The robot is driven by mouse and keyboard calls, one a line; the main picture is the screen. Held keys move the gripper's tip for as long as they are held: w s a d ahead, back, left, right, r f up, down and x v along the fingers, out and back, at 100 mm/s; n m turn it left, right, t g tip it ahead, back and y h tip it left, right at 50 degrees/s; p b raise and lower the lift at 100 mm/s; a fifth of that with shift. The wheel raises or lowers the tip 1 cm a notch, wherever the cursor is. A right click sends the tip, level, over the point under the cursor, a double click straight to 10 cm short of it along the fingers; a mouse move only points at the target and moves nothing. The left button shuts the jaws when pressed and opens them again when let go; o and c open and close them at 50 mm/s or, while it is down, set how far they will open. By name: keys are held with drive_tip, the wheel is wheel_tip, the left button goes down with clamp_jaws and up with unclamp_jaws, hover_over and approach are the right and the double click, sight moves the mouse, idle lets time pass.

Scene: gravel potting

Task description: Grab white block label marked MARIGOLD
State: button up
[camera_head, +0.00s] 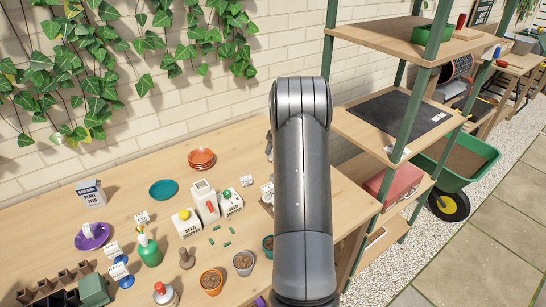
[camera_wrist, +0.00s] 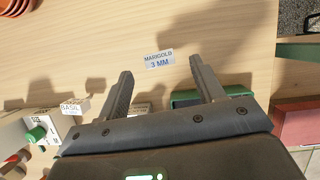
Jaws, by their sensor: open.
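The white block label marked MARIGOLD 3 MM (camera_wrist: 159,60) lies on the wooden tabletop in the wrist view, text facing up. My gripper (camera_wrist: 161,66) is open, with one dark finger on either side of the label's lower edge. The label shows just at and beyond the fingertips, with no finger seen touching it. How high the fingers are above the table I cannot tell. In the head view my arm covers that part of the table, so the gripper and the MARIGOLD label cannot be made out there.
A BASIL label (camera_wrist: 74,107) stands left of my gripper. A dispenser with a green knob (camera_wrist: 37,134) is at the lower left. A green object (camera_wrist: 185,99) shows between the fingers. Terracotta saucers (camera_head: 201,159), a teal saucer (camera_head: 163,190) and a shelf unit (camera_head: 390,120) surround the area.

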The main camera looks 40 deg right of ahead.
drive_tip(key=x, duration=0.7)
drive_tip(key=shift+f, duration=0.1)
drive_tip(key=shift+c, duration=0.2)
drive_tip(key=c, duration=1)
